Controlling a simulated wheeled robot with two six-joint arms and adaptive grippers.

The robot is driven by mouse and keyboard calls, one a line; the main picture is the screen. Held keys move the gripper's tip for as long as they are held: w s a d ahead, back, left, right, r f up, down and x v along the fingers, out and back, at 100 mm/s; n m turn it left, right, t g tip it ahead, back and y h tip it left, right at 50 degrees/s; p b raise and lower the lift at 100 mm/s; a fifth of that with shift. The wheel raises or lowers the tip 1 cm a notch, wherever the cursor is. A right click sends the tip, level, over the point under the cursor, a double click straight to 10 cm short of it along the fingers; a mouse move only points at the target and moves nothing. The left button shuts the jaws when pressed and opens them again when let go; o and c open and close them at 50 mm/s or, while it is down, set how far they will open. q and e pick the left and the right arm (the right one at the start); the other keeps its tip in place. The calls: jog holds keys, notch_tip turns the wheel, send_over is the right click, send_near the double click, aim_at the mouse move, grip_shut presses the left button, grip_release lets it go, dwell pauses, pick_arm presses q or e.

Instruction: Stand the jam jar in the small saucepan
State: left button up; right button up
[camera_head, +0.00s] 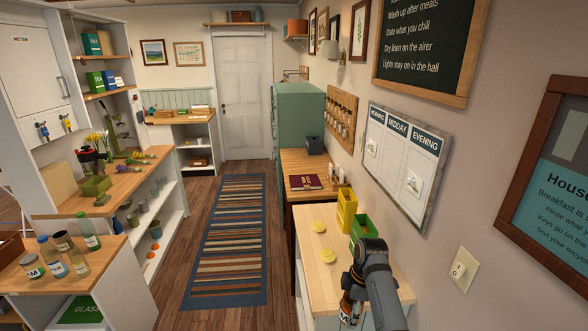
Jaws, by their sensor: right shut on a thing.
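My right gripper (350,300), at the bottom of the head view, points down over the near end of the pale wooden counter (318,262). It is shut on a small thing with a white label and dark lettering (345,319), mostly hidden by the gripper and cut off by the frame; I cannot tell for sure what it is. A jar (33,269) whose label seems to end in "AM" stands on the bench at the lower left, among other jars and bottles. I cannot make out a small saucepan. My left gripper is not in view.
A striped rug (226,240) covers the clear floor between the counters. A bottle with a green cap (88,230) stands at left.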

pick_arm(q)
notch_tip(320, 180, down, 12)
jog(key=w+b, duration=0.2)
jog(key=b, duration=0.9)
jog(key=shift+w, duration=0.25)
pick_arm(e)
notch_tip(320, 180, down, 12)
jog(key=shift+w+f, duration=0.25)
jog(key=shift+w, duration=0.2)
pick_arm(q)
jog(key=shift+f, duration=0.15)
pick_arm(e)
jog(key=shift+d, duration=0.1)
